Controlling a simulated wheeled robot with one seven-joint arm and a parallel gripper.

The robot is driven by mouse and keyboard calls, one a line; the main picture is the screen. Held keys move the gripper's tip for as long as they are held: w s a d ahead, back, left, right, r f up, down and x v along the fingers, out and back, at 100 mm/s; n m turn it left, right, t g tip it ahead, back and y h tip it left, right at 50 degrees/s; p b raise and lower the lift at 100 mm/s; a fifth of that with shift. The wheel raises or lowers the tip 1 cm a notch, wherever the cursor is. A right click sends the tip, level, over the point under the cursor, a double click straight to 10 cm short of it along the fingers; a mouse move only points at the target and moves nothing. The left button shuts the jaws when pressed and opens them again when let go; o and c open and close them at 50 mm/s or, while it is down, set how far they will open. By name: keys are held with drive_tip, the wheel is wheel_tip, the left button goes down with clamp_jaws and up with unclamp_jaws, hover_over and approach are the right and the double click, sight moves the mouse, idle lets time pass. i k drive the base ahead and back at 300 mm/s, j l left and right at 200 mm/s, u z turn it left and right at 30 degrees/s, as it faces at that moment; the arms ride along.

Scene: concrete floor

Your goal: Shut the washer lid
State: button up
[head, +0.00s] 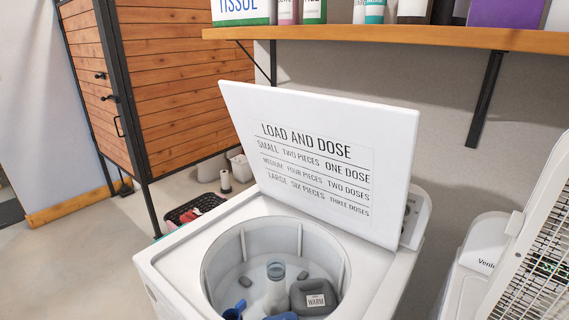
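The washer (176,252) is a white top-loader standing in the lower middle of the head view. Its white lid (388,148) stands up, tilted slightly back, with dosing text on its inner face. The round drum (228,251) is open below it. My gripper is not in view.
A wooden shelf (400,38) with boxes and bottles runs above the lid. A slatted wooden cabinet (170,80) stands behind left, with a dark basket (195,209) on the floor. A white wire-grilled unit (535,250) stands close on the right. Floor at left is clear.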

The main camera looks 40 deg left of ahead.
sight(347, 165)
drive_tip(key=u, duration=1.15)
